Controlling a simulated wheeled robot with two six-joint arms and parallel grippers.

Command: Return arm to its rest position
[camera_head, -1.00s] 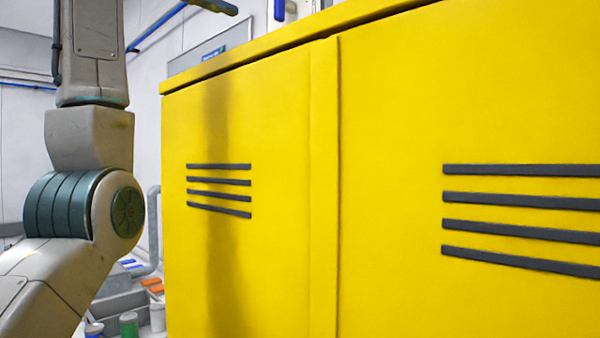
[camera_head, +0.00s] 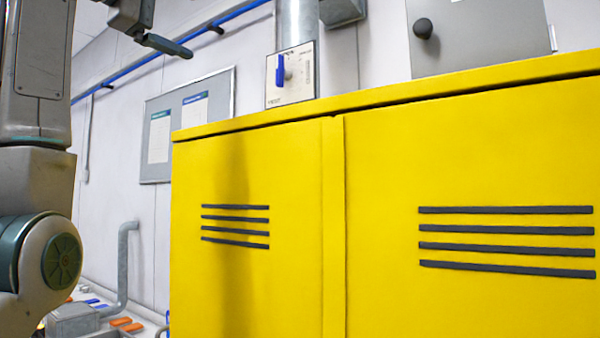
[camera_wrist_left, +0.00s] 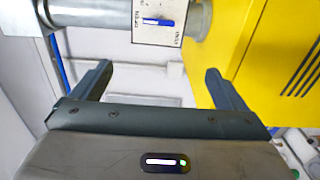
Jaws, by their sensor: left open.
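My left arm rises along the left edge of the head view. My left gripper (camera_head: 162,44) is at the top left of that view, partly cut off, left of the switch panel and in front of the wall. The left wrist view shows its two dark fingers (camera_wrist_left: 160,85) spread wide with nothing between them. A white switch panel (camera_head: 304,80) with a blue handle (camera_head: 281,70) is on a grey pipe above the yellow cabinet. The panel (camera_wrist_left: 144,32) and handle (camera_wrist_left: 157,21) also show beyond the fingers in the wrist view. My right gripper is not in view.
A large yellow cabinet (camera_head: 385,180) with dark vent slots fills the right and centre. A grey box with a black knob (camera_head: 423,28) is behind its top. A notice board (camera_head: 187,125) and a blue pipe (camera_head: 240,14) are on the wall.

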